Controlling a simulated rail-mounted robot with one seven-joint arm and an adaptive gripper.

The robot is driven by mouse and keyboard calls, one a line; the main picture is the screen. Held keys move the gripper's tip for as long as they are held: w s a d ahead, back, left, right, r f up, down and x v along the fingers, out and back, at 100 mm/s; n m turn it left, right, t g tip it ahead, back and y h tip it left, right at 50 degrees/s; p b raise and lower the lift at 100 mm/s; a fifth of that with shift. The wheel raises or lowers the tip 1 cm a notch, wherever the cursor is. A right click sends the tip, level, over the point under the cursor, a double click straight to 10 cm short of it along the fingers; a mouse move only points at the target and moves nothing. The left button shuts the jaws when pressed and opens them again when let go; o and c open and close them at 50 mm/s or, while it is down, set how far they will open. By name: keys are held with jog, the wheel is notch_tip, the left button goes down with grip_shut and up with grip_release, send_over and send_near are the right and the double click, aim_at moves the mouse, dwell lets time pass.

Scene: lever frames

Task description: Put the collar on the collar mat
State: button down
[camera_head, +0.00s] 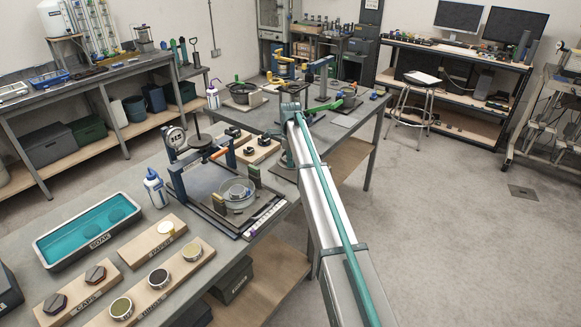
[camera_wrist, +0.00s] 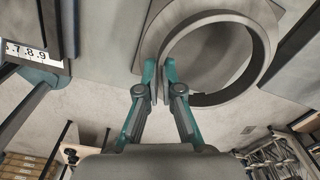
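The collar, a plain grey ring, fills the upper middle of the wrist view (camera_wrist: 262,42). My gripper (camera_wrist: 159,68) has its two teal fingers on either side of the ring's left wall, with little gap, and appears shut on it. The ring's opening faces the camera, with bench surface behind it. In the head view my gripper (camera_head: 287,155) is at the end of my arm, over the bench's right edge. The collar is not clearly visible there, largely hidden by my arm. I cannot make out for certain which surface is the collar mat.
A load frame with a dial (camera_head: 175,137) and a scaled strip (camera_head: 265,215) stands close to the left of my gripper. Open floor lies to the right.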

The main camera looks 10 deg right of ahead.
aim_at(291, 175)
jog(key=shift+w+f, duration=0.35)
jog(key=shift+s+f+p, duration=0.1)
jog(key=shift+f+p, duration=0.8)
jog(key=shift+f, duration=0.55)
jog(key=shift+f, duration=0.15)
jog(key=c, duration=1.3)
grip_release()
notch_tip(291, 175, up, 12)
jog(key=b, duration=0.3)
jog(key=shift+s, duration=0.1)
